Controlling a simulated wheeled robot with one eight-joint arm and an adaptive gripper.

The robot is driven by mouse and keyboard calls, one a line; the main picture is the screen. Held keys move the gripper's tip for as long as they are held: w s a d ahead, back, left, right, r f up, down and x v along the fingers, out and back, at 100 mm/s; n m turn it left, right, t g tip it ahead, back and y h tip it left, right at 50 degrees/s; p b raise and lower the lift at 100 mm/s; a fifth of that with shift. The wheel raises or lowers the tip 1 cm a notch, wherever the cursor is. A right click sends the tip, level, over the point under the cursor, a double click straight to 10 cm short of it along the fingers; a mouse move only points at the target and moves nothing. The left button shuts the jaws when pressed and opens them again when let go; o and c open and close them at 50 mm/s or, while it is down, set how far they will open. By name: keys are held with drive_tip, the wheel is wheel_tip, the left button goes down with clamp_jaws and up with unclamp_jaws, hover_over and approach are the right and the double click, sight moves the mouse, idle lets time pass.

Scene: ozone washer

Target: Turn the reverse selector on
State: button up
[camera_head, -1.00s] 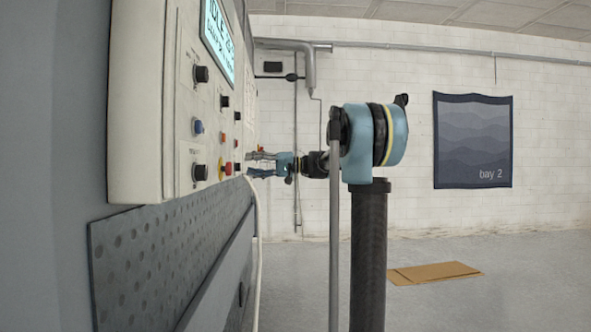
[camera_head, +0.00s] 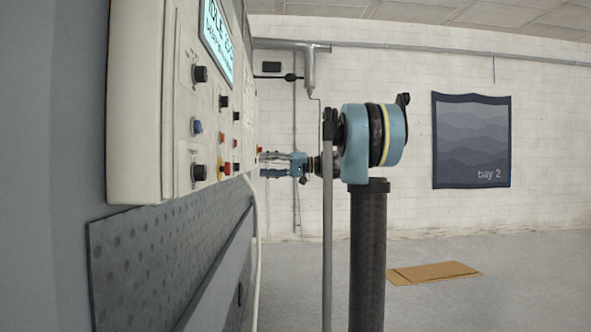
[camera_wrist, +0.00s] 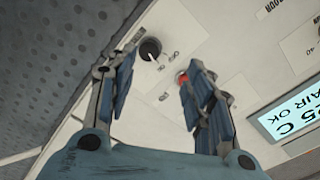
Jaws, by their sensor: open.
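A black round selector knob (camera_wrist: 150,49) with a white pointer line sits on the pale panel in the wrist view. Small OFF and ON lettering is beside it; its name label is too small to read, so I cannot confirm it is the reverse selector. My gripper (camera_wrist: 161,61) is open and empty, its two blue-grey fingers on either side of the knob's area, the left one nearer. In the head view my gripper (camera_head: 262,164) is in front of the panel's far part, seemingly apart from it. The knob facing it cannot be made out there.
A red button (camera_wrist: 182,78) is close by the right finger. A lit display (camera_wrist: 290,108) is at the right. In the head view the control panel (camera_head: 140,100) carries several knobs and buttons, including a yellow-collared one (camera_head: 221,168). The floor (camera_head: 500,285) at right is mostly clear.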

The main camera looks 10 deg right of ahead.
drive_tip(key=d, duration=1.1)
drive_tip(key=shift+s, duration=0.35)
idle(0.6)
idle(0.4)
drive_tip(key=d, duration=1.2)
drive_tip(key=shift+s, duration=0.3)
drive_tip(key=shift+a, duration=0.1)
